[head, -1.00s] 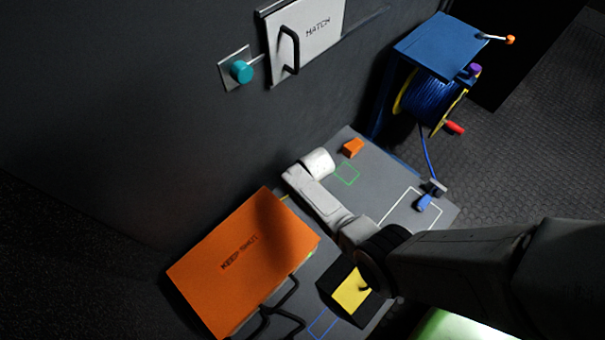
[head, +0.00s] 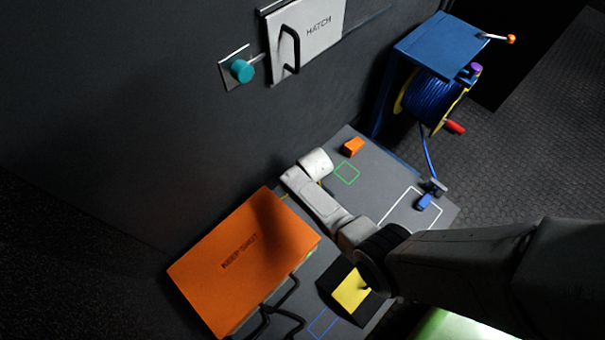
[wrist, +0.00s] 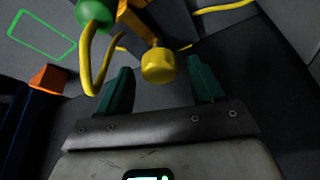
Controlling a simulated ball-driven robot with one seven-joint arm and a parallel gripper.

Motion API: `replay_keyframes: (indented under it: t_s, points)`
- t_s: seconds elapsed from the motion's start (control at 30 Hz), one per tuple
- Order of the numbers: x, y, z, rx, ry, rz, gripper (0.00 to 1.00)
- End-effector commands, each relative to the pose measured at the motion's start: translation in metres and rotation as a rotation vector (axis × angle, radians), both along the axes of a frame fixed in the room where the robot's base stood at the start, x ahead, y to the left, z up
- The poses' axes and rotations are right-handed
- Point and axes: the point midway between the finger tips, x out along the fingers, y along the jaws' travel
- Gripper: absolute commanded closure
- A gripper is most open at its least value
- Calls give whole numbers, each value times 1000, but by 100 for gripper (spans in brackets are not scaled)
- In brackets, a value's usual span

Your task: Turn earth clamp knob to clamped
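In the wrist view a faceted yellow knob (wrist: 158,66) sits on the end of a yellow-orange clamp body (wrist: 137,24). A yellow cable (wrist: 87,62) with a green ball-shaped part (wrist: 95,12) curves beside it, at left. My gripper (wrist: 161,75) is open, its two green fingers on either side of the knob. Gaps show between the knob and both fingers; I cannot tell how far the knob is beyond the fingertips. In the head view my arm hides the knob and the fingers. The knob's setting cannot be read.
An orange box (head: 245,262) stands close to my wrist at left. The grey bench (head: 385,185) also carries an orange block (head: 353,146), a blue connector (head: 424,201) and a black box with a yellow face (head: 352,290). A blue cable reel (head: 432,97) stands behind.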

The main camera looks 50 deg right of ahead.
Motion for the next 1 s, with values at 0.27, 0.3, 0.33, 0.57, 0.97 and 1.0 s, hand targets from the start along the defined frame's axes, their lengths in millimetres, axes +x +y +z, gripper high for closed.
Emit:
replay_keyframes:
  t_s: [0.27, 0.3, 0.33, 0.57, 0.97, 1.0]
  points:
    - [0, 0, 3, -1, -1, 1, 33]
    - [-1, 0, 5, -1, -1, 1, 33]
    - [-2, 1, 8, -1, -1, 1, 33]
    - [-15, 5, 43, -2, -1, 1, 33]
    - [-36, 14, 96, 0, -1, 1, 33]
    - [-37, 14, 98, -1, -1, 1, 33]
